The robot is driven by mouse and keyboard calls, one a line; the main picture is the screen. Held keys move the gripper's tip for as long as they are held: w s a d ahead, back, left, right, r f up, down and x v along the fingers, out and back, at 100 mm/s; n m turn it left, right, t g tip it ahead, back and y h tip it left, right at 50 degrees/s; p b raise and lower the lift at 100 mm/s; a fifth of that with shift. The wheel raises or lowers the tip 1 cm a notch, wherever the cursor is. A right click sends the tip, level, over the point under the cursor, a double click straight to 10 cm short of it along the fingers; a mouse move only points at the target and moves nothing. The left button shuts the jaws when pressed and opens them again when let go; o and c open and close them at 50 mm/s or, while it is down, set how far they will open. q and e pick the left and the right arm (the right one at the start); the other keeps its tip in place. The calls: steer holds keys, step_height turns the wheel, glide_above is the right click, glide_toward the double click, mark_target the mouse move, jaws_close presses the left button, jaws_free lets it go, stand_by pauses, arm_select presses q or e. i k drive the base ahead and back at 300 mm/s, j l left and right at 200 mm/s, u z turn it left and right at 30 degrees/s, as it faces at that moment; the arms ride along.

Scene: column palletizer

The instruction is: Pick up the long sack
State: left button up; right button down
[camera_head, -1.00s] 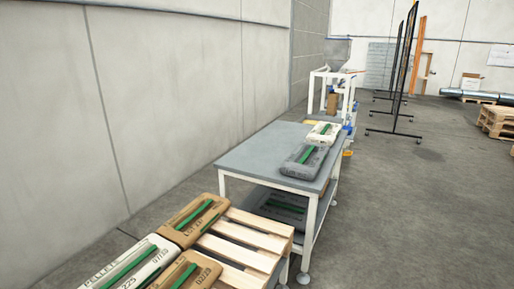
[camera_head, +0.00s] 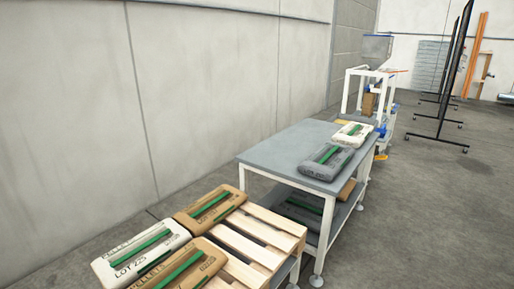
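On the grey table lie two sacks. A dark grey sack (camera_head: 318,168) with a green strip lies near the table's right edge. A smaller-looking white sack (camera_head: 346,137) with a green strip lies just behind it. On the pallet lie a brown sack (camera_head: 190,218), a white sack (camera_head: 118,270) marked LOT 225, and another brown sack (camera_head: 215,254), partly cut off by the frame. On the table's lower shelf are a dark sack (camera_head: 300,214) and a brown sack (camera_head: 346,190), both partly hidden. I cannot tell for certain which is the long sack. Neither gripper shows.
The wooden pallet (camera_head: 268,220) has bare slats on its right side and stands close to the table (camera_head: 262,157). A white-framed machine (camera_head: 350,92) stands behind the table. A concrete wall runs along the left. Open floor (camera_head: 440,220) lies to the right, with dark screens (camera_head: 454,75) beyond.

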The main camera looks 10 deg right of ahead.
mark_target(326, 162)
steer(key=l+u, duration=0.7)
steer(key=i+l+u, duration=0.15)
steer(key=l, duration=0.3)
steer(key=l+u, duration=0.2)
steer(key=l, duration=2.95)
steer(key=l+z, duration=0.1)
steer(key=l, duration=0.75)
steer(key=i, duration=0.05)
